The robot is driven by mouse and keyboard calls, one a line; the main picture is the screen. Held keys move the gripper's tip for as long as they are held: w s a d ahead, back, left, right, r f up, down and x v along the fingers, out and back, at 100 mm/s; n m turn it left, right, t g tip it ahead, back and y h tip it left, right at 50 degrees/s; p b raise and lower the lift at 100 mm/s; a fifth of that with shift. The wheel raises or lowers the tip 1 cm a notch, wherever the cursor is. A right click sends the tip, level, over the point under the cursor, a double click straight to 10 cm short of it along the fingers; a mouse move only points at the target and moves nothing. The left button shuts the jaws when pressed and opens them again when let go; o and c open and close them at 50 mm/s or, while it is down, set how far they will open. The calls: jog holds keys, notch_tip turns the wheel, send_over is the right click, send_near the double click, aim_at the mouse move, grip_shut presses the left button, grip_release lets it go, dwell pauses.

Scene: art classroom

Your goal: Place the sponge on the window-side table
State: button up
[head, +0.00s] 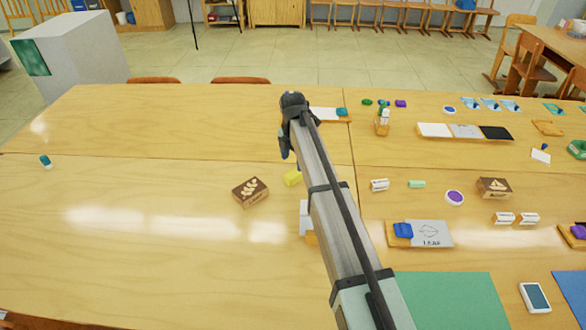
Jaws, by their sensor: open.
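A small yellow block (292,178), which looks like the sponge, lies on the wooden table (180,185), right of a brown box. My arm crosses the picture from the lower right. My gripper (285,148) hangs at its end, beyond and above the yellow block in the picture. It is seen small and partly edge-on; I see nothing held in it, and it is open. The arm hides part of the table behind it. I cannot tell from this view which table part is the window-side one.
A brown box with a light leaf-like print (250,191) stands close left of the yellow block. A white object (304,217) is partly hidden by my arm. Many small art items, a green mat (448,300) and a tray (464,132) fill the right side. The left side is mostly clear.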

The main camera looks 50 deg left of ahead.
aim_at(293, 173)
jog(key=shift+r, duration=2.3)
dwell(1.8)
